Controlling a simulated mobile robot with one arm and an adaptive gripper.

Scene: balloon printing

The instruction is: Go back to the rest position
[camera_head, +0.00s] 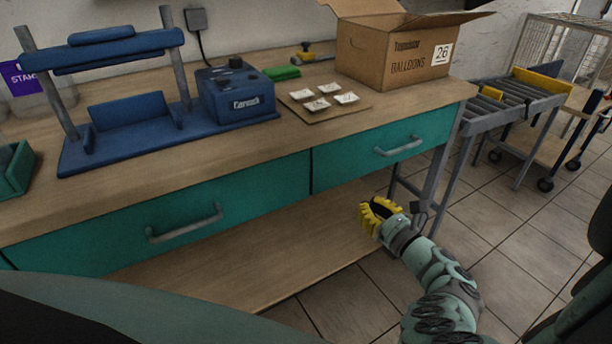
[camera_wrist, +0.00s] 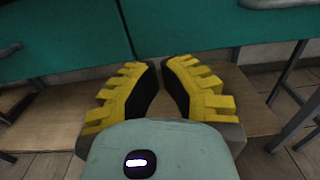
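My gripper (camera_head: 378,212), with yellow ribbed fingers and black inner pads, hangs in front of the workbench below its drawers, towards the right end. In the wrist view my gripper (camera_wrist: 160,66) has its two fingertips almost together, with only a thin gap between them. Nothing shows between the fingers, and the gripper touches nothing that I can see. The workbench (camera_head: 240,145) has a wooden top, teal drawers and a wooden lower shelf.
A blue press (camera_head: 110,115) with a control box (camera_head: 235,95), a board with white packets (camera_head: 322,112) and a cardboard balloon box (camera_head: 385,60) stand on the bench. A roller conveyor (camera_head: 510,100) stands to the right. Tiled floor (camera_head: 500,220) is clear there.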

